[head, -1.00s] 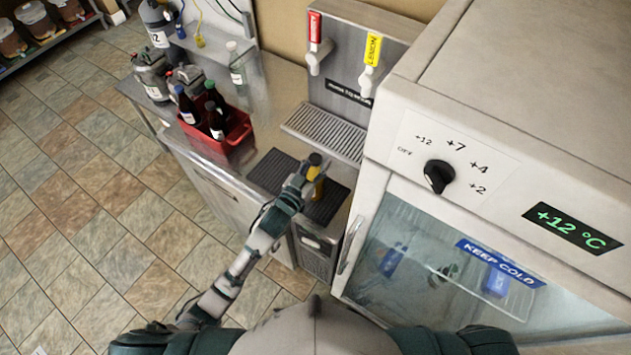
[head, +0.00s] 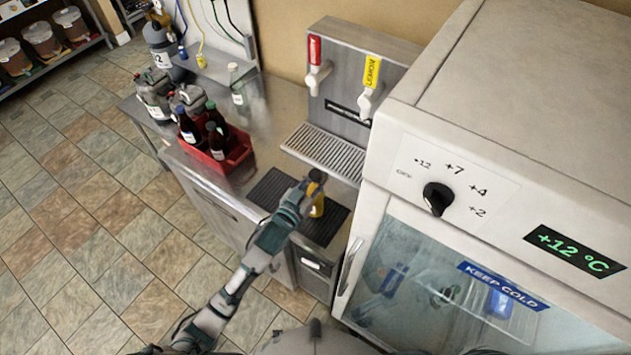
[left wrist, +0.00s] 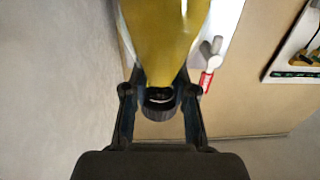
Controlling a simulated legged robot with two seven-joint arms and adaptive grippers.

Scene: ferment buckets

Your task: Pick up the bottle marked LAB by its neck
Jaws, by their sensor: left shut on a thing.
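A yellow bottle (head: 317,207) with a dark top is at the black ribbed mat (head: 273,190) on the steel counter. I cannot tell whether it touches the mat. My left gripper (head: 311,186) is shut on its neck. In the left wrist view the yellow bottle (left wrist: 163,35) narrows to a neck with a dark ring, and the left gripper (left wrist: 158,92) has a finger on each side. No LAB mark on it can be read. My right gripper is not in view.
A red crate (head: 238,158) with several dark bottles stands left on the counter. A tap unit with a drip tray (head: 326,152) is behind the mat. A fridge (head: 440,215) with a glass front stands close on the right. A clear bottle (head: 237,84) stands at the back.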

